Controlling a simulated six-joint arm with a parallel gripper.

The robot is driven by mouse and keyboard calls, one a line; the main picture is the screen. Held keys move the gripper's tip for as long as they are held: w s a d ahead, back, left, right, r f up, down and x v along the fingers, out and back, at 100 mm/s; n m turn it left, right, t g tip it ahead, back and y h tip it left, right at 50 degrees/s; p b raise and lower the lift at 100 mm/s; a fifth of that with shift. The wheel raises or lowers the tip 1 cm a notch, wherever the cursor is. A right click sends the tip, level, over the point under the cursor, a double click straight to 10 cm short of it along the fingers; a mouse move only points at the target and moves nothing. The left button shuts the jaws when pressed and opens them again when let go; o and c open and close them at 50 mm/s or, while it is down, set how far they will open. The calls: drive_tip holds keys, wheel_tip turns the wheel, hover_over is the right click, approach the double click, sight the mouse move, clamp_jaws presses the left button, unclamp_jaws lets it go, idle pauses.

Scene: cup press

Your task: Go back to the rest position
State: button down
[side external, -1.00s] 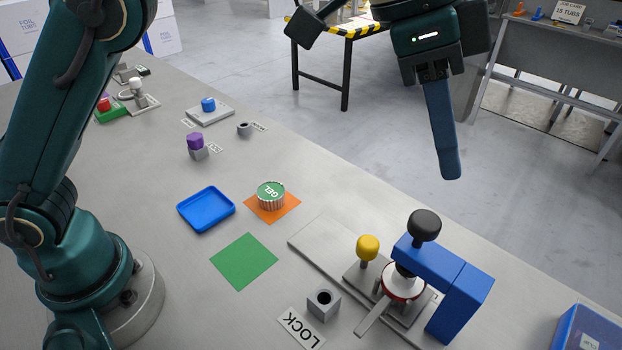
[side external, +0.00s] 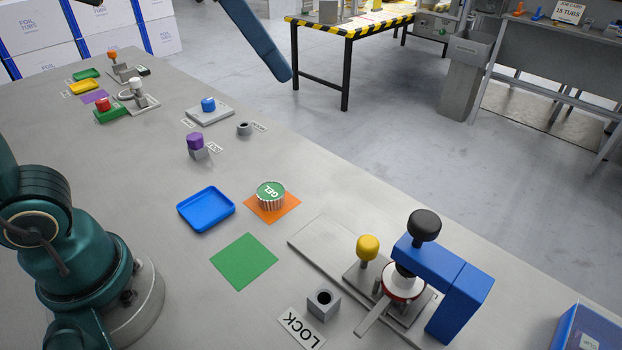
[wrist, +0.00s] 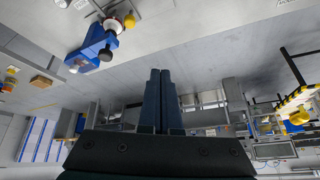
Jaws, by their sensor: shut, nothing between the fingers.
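My gripper (side external: 285,75) shows only as dark blue fingers at the top of the side view, high above the floor beyond the bench. The rest of it is out of that frame. In the wrist view my gripper (wrist: 165,72) has its two fingers together with nothing between them. The blue press (side external: 460,285) with its black knob (side external: 424,225) stands at the bench's right, well away from my gripper. A red-rimmed white cup (side external: 405,287) sits under the press. The press also shows at the upper left of the wrist view (wrist: 92,45).
On the bench are a yellow knob (side external: 368,247), a grey LOCK block (side external: 324,304), a GEL tub (side external: 270,194) on an orange square, a blue tray (side external: 206,211) and a green square (side external: 244,262). A striped-edge table (side external: 345,30) stands behind. The floor between is clear.

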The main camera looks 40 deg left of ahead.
drive_tip(key=s+a+f+n+y, duration=0.1)
drive_tip(key=s+a+f+n, duration=0.2)
drive_tip(key=f, duration=0.3)
drive_tip(key=s+a+f+n+y, duration=0.1)
drive_tip(key=s+a+f+n, duration=0.1)
drive_tip(key=s+f, duration=0.3)
drive_tip(key=shift+s+a+f+n, duration=0.3)
drive_tip(key=shift+a+f+n, duration=0.1)
drive_tip(key=shift+a+f, duration=0.5)
